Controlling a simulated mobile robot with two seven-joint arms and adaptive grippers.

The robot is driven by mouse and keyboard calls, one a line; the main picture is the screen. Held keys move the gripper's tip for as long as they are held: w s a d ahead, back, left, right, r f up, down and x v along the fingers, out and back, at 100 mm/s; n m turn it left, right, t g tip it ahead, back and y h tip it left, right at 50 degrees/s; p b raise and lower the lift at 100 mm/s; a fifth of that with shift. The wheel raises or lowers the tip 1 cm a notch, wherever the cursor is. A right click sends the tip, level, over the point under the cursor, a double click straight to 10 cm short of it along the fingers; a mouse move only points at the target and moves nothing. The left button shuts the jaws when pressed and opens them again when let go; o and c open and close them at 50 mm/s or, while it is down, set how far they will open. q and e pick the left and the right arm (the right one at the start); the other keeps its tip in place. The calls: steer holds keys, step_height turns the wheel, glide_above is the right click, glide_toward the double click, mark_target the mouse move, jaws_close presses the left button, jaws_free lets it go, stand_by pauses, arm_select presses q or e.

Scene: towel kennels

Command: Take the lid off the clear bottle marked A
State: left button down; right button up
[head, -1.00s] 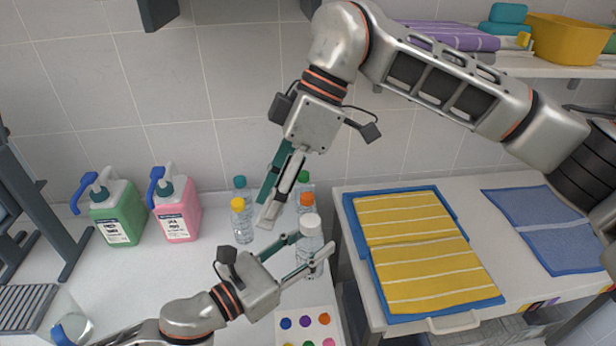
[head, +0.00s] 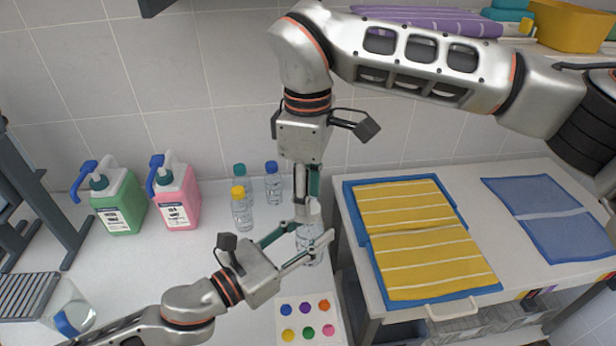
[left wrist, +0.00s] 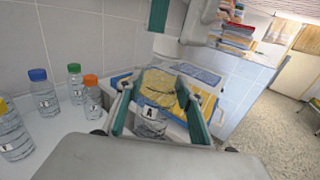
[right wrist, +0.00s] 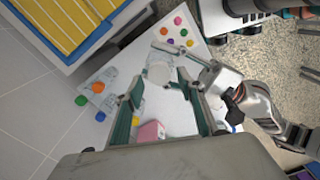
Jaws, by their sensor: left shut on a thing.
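The clear bottle marked A (left wrist: 150,122) stands upright on the white counter; its body also shows in the head view (head: 309,245). My left gripper (head: 309,232) is shut around its body from the left. The bottle's white lid (right wrist: 160,72) shows from above in the right wrist view and is largely covered by my right gripper in the head view. My right gripper (right wrist: 160,88) points down over the bottle, its fingers apart on either side of the lid. I cannot tell whether they touch it.
Bottles with teal (head: 240,182), blue (head: 273,185) and yellow (head: 241,210) caps stand close behind. An orange-capped bottle (left wrist: 93,100) is nearby. A dotted sheet (head: 292,305) lies in front. A blue tray (head: 375,275) with a yellow towel is to the right.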

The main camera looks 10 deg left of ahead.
steer(key=shift+f, duration=0.8)
